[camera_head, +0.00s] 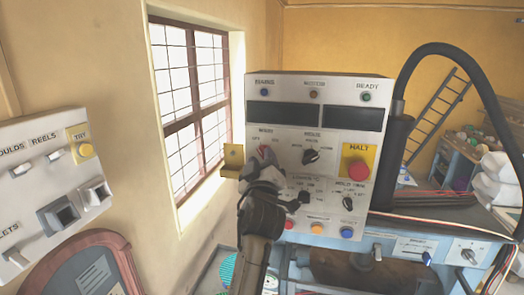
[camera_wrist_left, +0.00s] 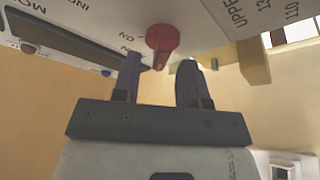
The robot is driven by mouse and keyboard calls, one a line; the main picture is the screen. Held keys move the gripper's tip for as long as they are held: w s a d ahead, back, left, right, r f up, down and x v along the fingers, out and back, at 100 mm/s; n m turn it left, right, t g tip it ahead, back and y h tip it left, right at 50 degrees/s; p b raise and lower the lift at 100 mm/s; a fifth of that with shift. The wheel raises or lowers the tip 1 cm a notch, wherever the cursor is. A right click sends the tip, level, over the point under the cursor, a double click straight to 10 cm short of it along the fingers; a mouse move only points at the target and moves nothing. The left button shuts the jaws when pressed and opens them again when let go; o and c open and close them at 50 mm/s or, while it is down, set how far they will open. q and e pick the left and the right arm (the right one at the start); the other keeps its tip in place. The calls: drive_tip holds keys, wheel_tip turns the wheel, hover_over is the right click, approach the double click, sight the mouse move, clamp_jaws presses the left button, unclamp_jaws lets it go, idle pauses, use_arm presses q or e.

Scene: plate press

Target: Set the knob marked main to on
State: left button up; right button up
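The red knob (camera_wrist_left: 163,38) is on the light panel face in the wrist view, with a small "ON" mark beside it. In the head view the red knob (camera_head: 264,152) is mostly hidden behind my left gripper (camera_head: 267,165), at the upper left of the control box. In the wrist view my left gripper (camera_wrist_left: 159,72) is open. Its two dark fingers lie on either side of the knob's near end, with gaps visible. I cannot tell which mark the knob points to. My right gripper is not in view.
The control box (camera_head: 316,84) also bears a black mode knob (camera_head: 311,156), a red halt button (camera_head: 356,170) on yellow and several lower knobs and buttons. A yellow bracket (camera_head: 233,158) juts from its left side. A second panel (camera_head: 40,183) stands at the left.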

use_arm(q)
drive_tip(key=shift+w+r, duration=0.15)
drive_tip(key=shift+w, duration=0.4)
clamp_jaws()
